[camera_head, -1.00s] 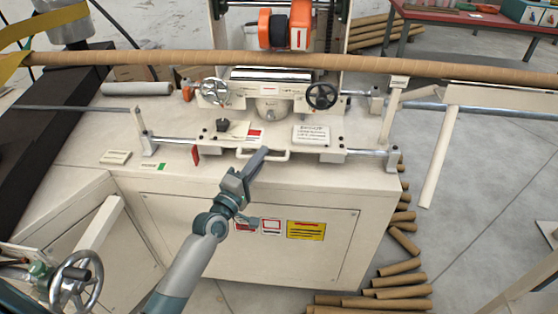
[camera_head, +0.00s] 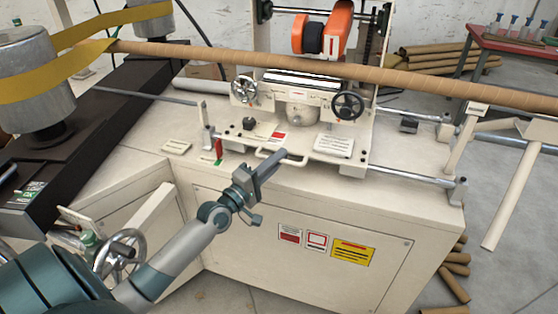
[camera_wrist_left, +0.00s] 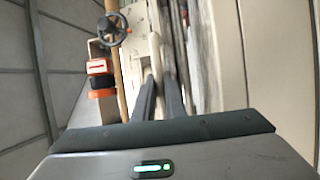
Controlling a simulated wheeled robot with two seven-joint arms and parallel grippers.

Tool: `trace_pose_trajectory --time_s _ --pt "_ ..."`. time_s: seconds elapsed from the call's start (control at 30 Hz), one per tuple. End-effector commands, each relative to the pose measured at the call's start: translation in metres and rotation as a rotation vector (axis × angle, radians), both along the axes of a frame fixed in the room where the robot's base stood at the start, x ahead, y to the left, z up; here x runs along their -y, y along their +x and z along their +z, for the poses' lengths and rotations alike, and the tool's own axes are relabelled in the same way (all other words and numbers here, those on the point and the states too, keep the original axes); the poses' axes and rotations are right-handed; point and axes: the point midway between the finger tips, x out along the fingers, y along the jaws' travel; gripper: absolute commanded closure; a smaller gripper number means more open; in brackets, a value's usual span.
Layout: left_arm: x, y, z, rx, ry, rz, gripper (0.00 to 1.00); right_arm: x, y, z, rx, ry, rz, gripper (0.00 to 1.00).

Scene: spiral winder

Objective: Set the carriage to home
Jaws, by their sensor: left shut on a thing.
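The carriage (camera_head: 350,166) is a cream plate with two handwheels, riding on steel rails above the cream cabinet. Its front has a white bar handle (camera_head: 299,160). My left gripper (camera_head: 276,161) is shut on this handle; the fingers cover part of it. In the left wrist view the two dark fingers (camera_wrist_left: 159,82) are close together, and the grip itself is hard to make out. A red pointer (camera_head: 219,147) hangs at the carriage's left end. A green mark (camera_head: 217,162) on the cabinet top lies right below it. My right gripper is not in view.
A long cardboard tube (camera_head: 220,60) crosses behind the carriage, with a yellow belt (camera_head: 60,68) at the left. A rail post (camera_head: 207,138) stands just left of the pointer. Cardboard tubes (camera_head: 455,280) lie on the floor at right. The rail (camera_head: 410,175) right of the carriage is free.

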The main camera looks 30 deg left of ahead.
Motion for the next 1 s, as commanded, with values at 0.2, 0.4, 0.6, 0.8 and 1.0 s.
trace_pose_trajectory --time_s 0.2,0.4,0.6,0.8,1.0 --pt "0.001 0.0 0.0 -0.001 0.0 -0.002 0.71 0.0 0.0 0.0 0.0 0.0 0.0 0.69" --pt "0.001 0.0 0.0 0.0 -0.001 -0.001 0.71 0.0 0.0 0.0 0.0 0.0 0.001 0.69" --pt "0.0 -0.006 -0.002 0.0 -0.001 -0.001 0.71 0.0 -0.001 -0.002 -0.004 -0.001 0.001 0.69" --pt "-0.003 -0.026 -0.007 -0.002 0.001 -0.002 0.71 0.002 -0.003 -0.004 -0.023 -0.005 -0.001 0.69" --pt "-0.007 -0.054 -0.012 -0.003 0.0 -0.002 0.71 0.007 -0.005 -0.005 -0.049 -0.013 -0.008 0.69"
